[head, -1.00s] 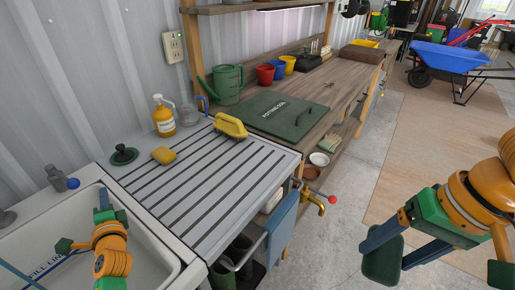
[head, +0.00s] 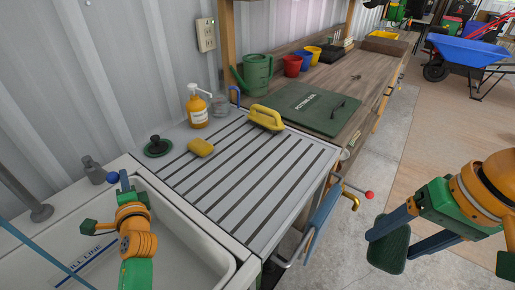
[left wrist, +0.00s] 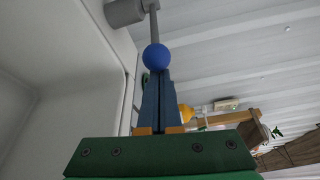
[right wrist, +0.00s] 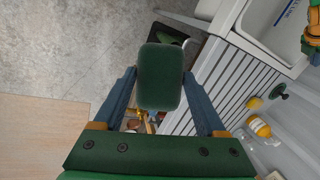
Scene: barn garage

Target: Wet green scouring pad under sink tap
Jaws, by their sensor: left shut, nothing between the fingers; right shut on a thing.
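The green scouring pad (head: 388,243) is between the fingers of my right gripper (head: 392,228), held over the floor right of the drainboard. It fills the fingertip gap in the right wrist view (right wrist: 160,77). The white sink basin (head: 190,245) is at lower left. A grey tap post (head: 42,212) stands at its back left; its outlet is not visible. A grey valve (head: 94,172) stands on the rim, with a blue ball knob (head: 113,177) beside my shut, empty left gripper (head: 125,175). In the left wrist view the knob (left wrist: 156,57) is just past the fingertips; contact is unclear.
The slatted drainboard (head: 245,165) holds a yellow sponge (head: 201,147), a dark plug (head: 157,147), an orange soap bottle (head: 197,110) and a yellow-handled brush (head: 266,117). Open floor lies right of the bench.

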